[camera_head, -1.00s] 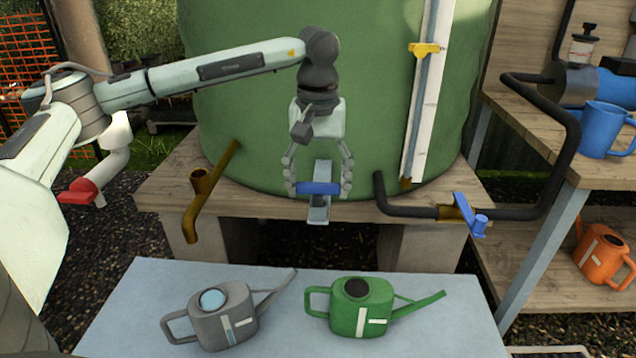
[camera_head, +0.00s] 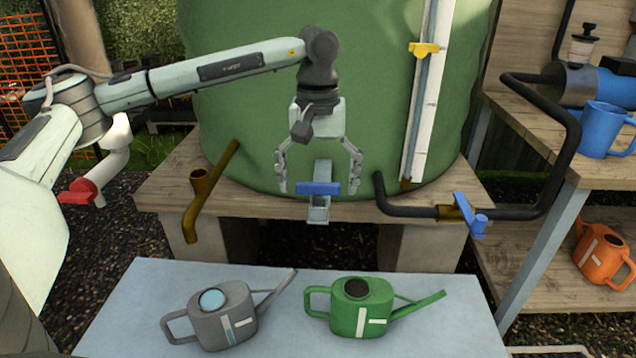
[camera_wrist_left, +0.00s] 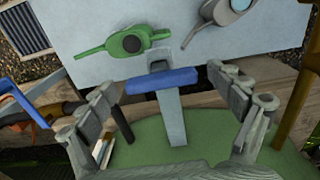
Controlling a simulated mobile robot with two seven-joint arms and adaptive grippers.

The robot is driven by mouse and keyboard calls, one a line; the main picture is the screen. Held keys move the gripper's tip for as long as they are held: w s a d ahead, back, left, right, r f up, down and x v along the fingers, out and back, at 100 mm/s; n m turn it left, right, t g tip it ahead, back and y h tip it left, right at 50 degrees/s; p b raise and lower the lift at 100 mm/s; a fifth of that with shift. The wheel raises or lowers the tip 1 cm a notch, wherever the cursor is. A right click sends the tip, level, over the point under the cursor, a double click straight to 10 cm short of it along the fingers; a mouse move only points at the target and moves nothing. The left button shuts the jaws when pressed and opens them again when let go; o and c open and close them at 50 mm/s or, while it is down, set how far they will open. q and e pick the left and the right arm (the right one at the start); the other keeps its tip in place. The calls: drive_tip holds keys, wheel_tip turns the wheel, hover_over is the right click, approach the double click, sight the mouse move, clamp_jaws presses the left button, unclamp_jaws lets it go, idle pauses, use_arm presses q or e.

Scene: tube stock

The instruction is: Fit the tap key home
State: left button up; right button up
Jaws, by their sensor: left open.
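The tap key, a blue crossbar (camera_head: 310,188), lies across a narrow grey bracket (camera_head: 322,170) in front of the green tank. In the wrist view the blue bar (camera_wrist_left: 163,81) crosses the grey bracket (camera_wrist_left: 171,118). My left gripper (camera_head: 319,186) points down around the bar, its fingers apart on both sides and not touching it. A brass tap (camera_head: 203,188) without a handle sticks out at the tank's lower left. Another brass tap (camera_head: 450,213) on the black pipe at the right has a blue handle (camera_head: 470,217). My right gripper is not in view.
A grey watering can (camera_head: 222,318) and a green one (camera_head: 350,317) stand on the pale table (camera_head: 140,295) below. The green tank (camera_head: 250,110) rises behind my gripper. A white gauge board with a yellow slider (camera_head: 424,49) is to its right. A blue jug (camera_head: 605,130) stands on the right bench.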

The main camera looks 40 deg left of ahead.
use_arm(q)
wheel_tip(320, 180, up, 12)
idle(0.6)
idle(0.5)
